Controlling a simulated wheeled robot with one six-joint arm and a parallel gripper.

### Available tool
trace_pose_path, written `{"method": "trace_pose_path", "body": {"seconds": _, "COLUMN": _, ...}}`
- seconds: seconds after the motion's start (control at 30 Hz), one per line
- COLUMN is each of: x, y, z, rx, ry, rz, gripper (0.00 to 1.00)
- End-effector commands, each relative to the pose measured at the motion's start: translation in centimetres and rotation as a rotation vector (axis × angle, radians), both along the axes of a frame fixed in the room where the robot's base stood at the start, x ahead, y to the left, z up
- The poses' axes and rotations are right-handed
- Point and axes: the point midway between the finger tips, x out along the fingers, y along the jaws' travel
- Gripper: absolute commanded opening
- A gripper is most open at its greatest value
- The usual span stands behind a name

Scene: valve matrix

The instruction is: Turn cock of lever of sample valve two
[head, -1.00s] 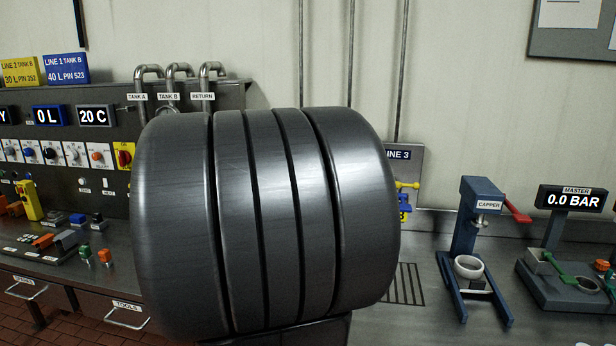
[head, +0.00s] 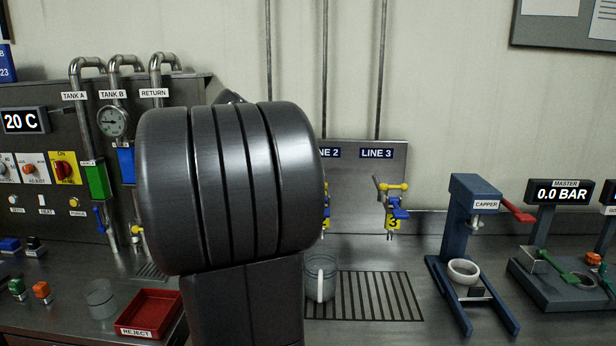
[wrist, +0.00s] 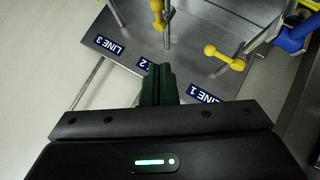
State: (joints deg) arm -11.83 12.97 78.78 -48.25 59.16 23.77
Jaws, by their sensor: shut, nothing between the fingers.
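Sample valve two stands on the steel panel (head: 365,167). In the head view my arm covers most of it; only the end of its label (head: 330,153) and slivers of yellow show. In the wrist view, turned about, the LINE 2 label (wrist: 146,63) is partly hidden by my gripper (wrist: 158,72). A yellow lever (wrist: 157,10) near the top appears to be valve two's. My gripper is shut and empty, its dark fingers in front of the panel, apart from the lever. The gripper is hidden in the head view.
Valve three (head: 393,200) is right of my arm. Valve one's yellow lever (wrist: 225,57) is near in the wrist view. A red reject tray (head: 150,312) and the capper (head: 470,235) flank the area.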

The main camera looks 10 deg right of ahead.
Motion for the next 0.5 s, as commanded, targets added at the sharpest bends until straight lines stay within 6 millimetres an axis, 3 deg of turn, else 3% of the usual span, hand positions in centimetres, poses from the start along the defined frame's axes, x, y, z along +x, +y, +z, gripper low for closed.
{"method": "trace_pose_path", "body": {"seconds": 0.5, "x": 5.9, "y": -5.2, "z": -5.7, "rx": -0.001, "ry": 0.006, "rz": -0.003, "gripper": 0.0}}
